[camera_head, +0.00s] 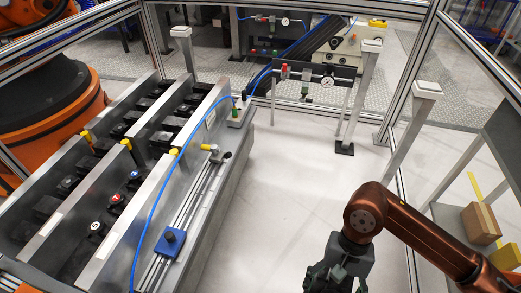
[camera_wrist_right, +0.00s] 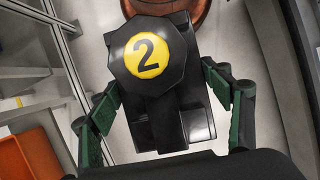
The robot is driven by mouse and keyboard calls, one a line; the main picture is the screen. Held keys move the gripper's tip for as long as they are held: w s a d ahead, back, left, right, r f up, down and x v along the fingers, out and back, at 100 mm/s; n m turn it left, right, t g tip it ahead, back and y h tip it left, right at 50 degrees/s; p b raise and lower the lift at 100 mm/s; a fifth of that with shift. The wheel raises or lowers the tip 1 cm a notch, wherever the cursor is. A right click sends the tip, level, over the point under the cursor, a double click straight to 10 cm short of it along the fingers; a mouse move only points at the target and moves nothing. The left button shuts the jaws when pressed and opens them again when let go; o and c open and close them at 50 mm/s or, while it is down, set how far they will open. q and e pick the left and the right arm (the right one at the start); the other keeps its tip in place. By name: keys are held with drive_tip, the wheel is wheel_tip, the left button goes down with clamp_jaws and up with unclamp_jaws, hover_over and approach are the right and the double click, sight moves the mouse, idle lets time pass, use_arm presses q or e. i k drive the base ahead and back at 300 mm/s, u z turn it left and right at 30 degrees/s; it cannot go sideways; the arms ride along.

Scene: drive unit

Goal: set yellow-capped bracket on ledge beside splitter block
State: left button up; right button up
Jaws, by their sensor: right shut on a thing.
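The yellow-capped bracket (camera_wrist_right: 172,92) is a black part with a round yellow cap marked "2". In the right wrist view it sits between the green-padded fingers of my right gripper (camera_wrist_right: 165,112), which is shut on it. In the head view my right gripper (camera_head: 337,275) is at the bottom edge, over the floor and well right of the ledge; the bracket cannot be made out there. The grey ledge (camera_head: 212,215) runs along the right side of the drive unit. A pale block with a green fitting (camera_head: 236,113), possibly the splitter block, stands at its far end. My left gripper is out of view.
A blue block (camera_head: 170,240) sits on rails at the ledge's near part. A blue hose (camera_head: 155,190) arches over the ledge. A yellow-ended fitting (camera_head: 211,149) lies between. Posts (camera_head: 361,95) stand at the back right. A cardboard box (camera_head: 481,224) is at far right. The white floor between is clear.

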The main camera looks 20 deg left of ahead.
sight(229, 138)
drive_tip(key=i, duration=2.95)
drive_tip(key=u, duration=3.1)
